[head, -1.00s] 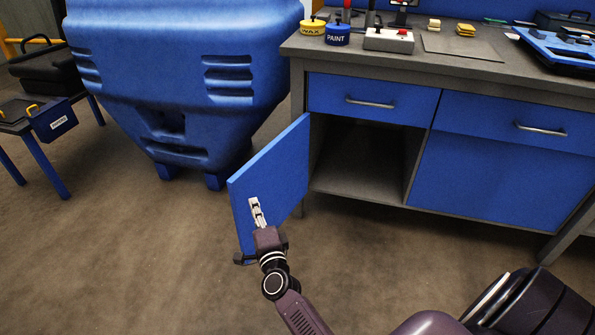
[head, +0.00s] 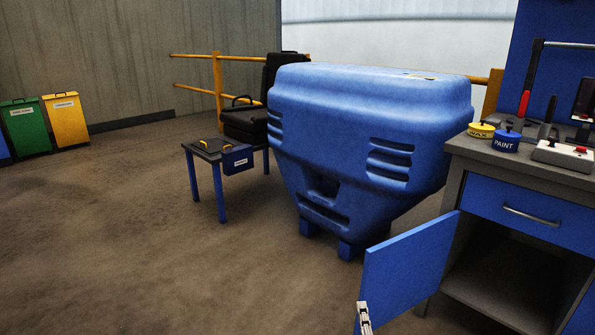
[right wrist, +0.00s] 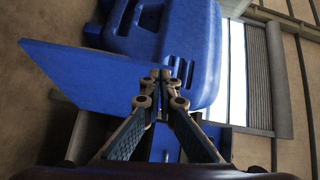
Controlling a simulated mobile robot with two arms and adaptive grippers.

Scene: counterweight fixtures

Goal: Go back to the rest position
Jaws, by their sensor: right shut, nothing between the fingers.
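My right gripper (head: 364,316) shows only by its fingertips at the bottom edge of the head view, in front of the open blue cabinet door (head: 408,268). In the right wrist view its two fingers (right wrist: 161,76) are shut together and empty, with the blue door (right wrist: 95,88) behind them. I cannot tell whether the fingertips touch the door. The cabinet (head: 515,208) stands at the right with its compartment open. My left gripper is in neither view.
A large blue counterweight body (head: 365,110) stands left of the cabinet. Green (head: 25,128) and yellow (head: 66,119) bins stand far left. Open floor fills the lower left.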

